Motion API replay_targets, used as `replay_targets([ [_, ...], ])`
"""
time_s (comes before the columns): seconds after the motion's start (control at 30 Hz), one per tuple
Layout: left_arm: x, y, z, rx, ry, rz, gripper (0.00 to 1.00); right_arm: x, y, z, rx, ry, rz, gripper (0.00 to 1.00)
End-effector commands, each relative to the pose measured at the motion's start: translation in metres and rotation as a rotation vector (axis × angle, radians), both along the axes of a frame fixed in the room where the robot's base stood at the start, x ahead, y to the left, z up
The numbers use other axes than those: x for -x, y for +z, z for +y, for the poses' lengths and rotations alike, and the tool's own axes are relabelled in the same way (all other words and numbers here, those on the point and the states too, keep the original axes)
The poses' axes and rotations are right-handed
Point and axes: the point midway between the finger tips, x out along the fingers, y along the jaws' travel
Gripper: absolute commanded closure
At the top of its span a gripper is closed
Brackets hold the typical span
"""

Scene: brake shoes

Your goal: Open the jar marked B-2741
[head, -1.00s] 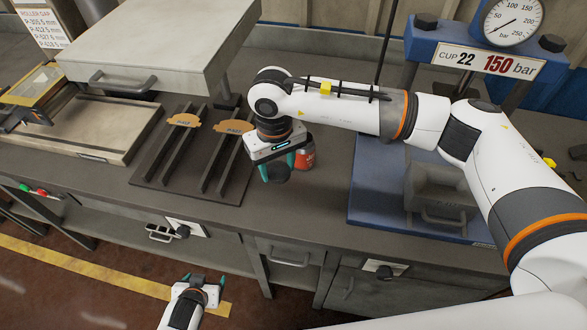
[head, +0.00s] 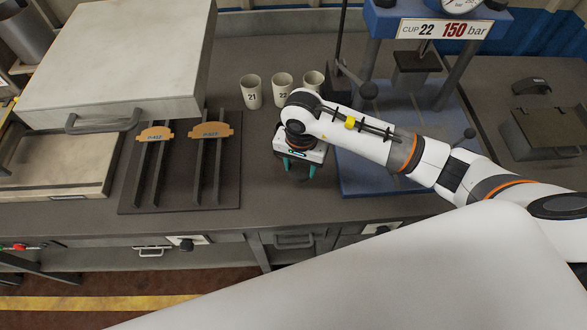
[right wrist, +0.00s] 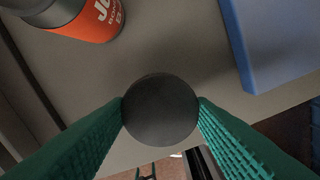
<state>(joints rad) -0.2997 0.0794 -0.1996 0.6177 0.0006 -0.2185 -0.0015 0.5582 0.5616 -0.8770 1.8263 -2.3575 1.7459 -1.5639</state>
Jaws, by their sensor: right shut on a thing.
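My right gripper (head: 299,169) is low over the bench, between the dark rack and the blue press base. Its teal fingers are shut on a dark round lid-like piece (right wrist: 160,110), seen from above in the right wrist view. Whether a jar body is under this piece is hidden. An orange jar (right wrist: 92,20) with white lettering and a grey top is apart from the fingers, at the upper left of the right wrist view. Only part of its label shows, and the mark B-2741 cannot be read. In the head view the jar is hidden behind my gripper. My left gripper is out of view.
Several pale cups (head: 251,91), with numbers such as 21 and 22, stand behind my right gripper. The dark rack (head: 185,195) holds orange-tan shoes (head: 211,130). The blue press (head: 370,190) stands right. A grey lidded box (head: 548,132) is farther right.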

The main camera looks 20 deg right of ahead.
Motion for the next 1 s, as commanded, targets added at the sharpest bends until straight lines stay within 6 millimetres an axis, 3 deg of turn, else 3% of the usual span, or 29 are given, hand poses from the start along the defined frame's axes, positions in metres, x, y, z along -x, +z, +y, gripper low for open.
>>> replay_targets([
  [0.5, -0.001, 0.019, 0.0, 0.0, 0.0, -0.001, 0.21, 0.0, -0.061, 0.001, -0.002, 0.003, 0.001, 0.79],
  [0.87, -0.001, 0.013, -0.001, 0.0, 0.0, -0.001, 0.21, 0.0, -0.066, 0.001, 0.0, 0.005, -0.001, 0.79],
  [0.9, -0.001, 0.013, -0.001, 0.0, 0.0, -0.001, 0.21, 0.0, -0.066, 0.001, 0.0, 0.006, -0.001, 0.5],
  [1.0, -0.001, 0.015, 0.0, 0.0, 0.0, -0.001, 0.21, 0.0, -0.065, 0.001, -0.001, 0.005, -0.001, 0.33],
])
